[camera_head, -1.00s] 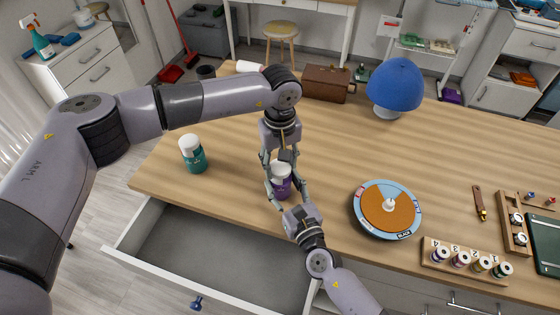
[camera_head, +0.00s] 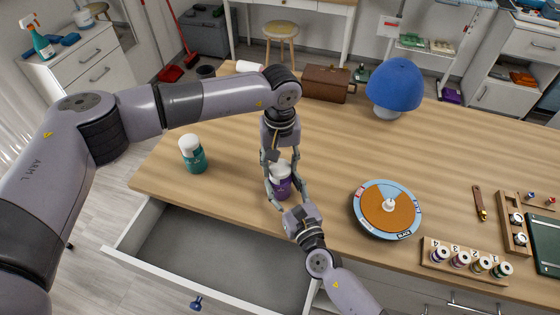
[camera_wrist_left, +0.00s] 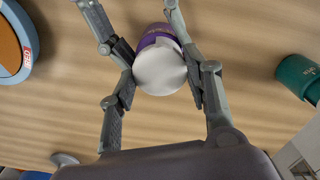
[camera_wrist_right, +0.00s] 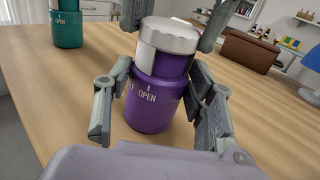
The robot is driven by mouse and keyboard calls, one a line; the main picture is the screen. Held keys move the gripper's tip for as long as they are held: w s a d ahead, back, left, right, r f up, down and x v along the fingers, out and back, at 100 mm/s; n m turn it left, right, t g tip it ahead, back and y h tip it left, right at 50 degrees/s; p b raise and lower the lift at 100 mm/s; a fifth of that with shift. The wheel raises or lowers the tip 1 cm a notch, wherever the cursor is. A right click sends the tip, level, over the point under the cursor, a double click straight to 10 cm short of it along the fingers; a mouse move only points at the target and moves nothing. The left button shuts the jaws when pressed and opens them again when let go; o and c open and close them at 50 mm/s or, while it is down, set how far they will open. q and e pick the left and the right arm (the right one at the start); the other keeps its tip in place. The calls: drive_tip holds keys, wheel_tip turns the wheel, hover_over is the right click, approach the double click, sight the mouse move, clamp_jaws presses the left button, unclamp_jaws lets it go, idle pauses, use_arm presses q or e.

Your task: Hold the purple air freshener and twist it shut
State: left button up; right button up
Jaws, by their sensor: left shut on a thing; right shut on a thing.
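The purple air freshener (camera_head: 281,188) stands upright on the wooden table, near its front edge. It has a white cap (camera_wrist_left: 160,70) and a purple body (camera_wrist_right: 152,112) with "OPEN" and a small mark facing the right wrist camera. My left gripper (camera_head: 279,167) comes from above and is shut on the cap, one finger on each side. My right gripper (camera_wrist_right: 155,100) comes from the front and is shut around the purple body. A purple section shows beside the cap's skirt in the right wrist view. The far side of the body is hidden.
A teal air freshener (camera_head: 193,155) with a white cap stands to the left. A round blue-rimmed dial (camera_head: 414,225) lies to the right, and a rack of small bottles (camera_head: 440,262) beyond it. An open drawer (camera_head: 180,251) is below the table's front edge.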

sight(280, 166)
use_arm(q)
drive_tip(key=o, duration=1.2)
wheel_tip(280, 166, up, 12)
use_arm(e)
drive_tip(key=o, duration=1.4)
